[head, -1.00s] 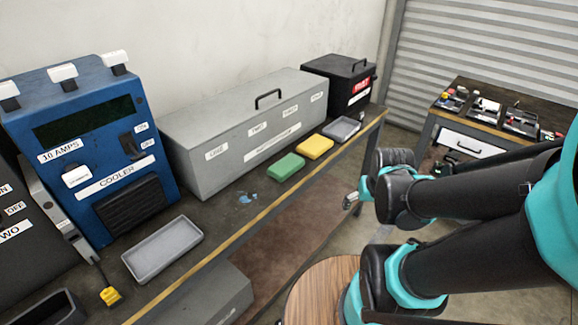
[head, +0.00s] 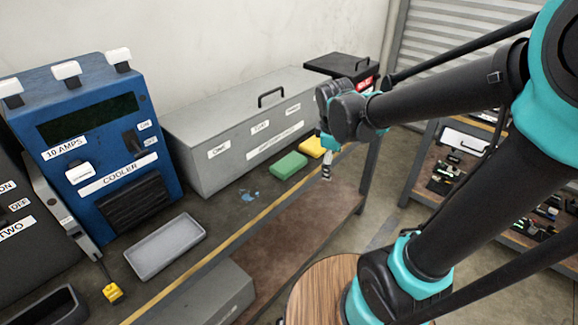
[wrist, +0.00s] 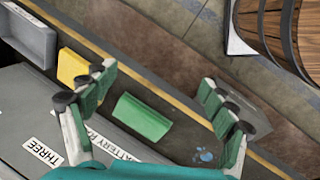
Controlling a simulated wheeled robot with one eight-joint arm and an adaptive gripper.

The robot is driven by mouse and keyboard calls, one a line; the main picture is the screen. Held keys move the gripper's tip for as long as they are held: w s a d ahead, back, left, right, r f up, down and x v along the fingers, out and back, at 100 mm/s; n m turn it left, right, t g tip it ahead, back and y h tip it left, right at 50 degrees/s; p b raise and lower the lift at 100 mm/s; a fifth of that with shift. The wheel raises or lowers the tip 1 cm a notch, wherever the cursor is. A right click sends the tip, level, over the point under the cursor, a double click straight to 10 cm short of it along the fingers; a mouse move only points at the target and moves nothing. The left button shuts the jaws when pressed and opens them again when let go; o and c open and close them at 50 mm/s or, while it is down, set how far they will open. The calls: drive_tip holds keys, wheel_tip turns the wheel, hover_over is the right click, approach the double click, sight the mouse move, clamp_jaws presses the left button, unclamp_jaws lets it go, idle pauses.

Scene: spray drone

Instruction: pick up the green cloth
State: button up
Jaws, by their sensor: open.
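The green cloth (head: 289,166) is a flat folded block on the workbench, in front of the long grey box. It also shows in the wrist view (wrist: 142,117), lying between my two fingers in the picture. My gripper (head: 327,172) is open and empty, to the right of the cloth in the head view and near the bench's front edge. In the wrist view my gripper (wrist: 160,97) has its fingers spread wide on either side of the cloth, touching nothing.
A yellow cloth (head: 312,146) lies beside the green one, partly behind my arm. The grey box (head: 240,135) stands close behind. A blue stain (head: 250,196) and an empty grey tray (head: 165,247) are to the left. A blue cooler unit (head: 105,150) stands further left.

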drive_tip(key=w+a+r+n, duration=0.35)
drive_tip(key=a+n, duration=0.25)
drive_tip(key=a, duration=0.2)
drive_tip(key=n+h, duration=0.2)
drive_tip(key=n, duration=0.6)
approach(289, 163)
drive_tip(key=f, duration=0.2)
drive_tip(key=w+d+f, duration=0.1)
drive_tip(key=shift+w+t, duration=0.1)
drive_tip(key=shift+t, duration=0.2)
drive_tip(key=shift+s+x, duration=0.15)
drive_tip(key=shift+x, duration=1.2)
drive_tip(key=shift+s+x, duration=0.1)
drive_tip(key=shift+x, duration=1.25)
drive_tip(key=shift+a+f, duration=0.1)
drive_tip(key=shift+f, duration=0.05)
drive_tip(key=shift+c, duration=0.4)
drive_tip(key=c, duration=1)
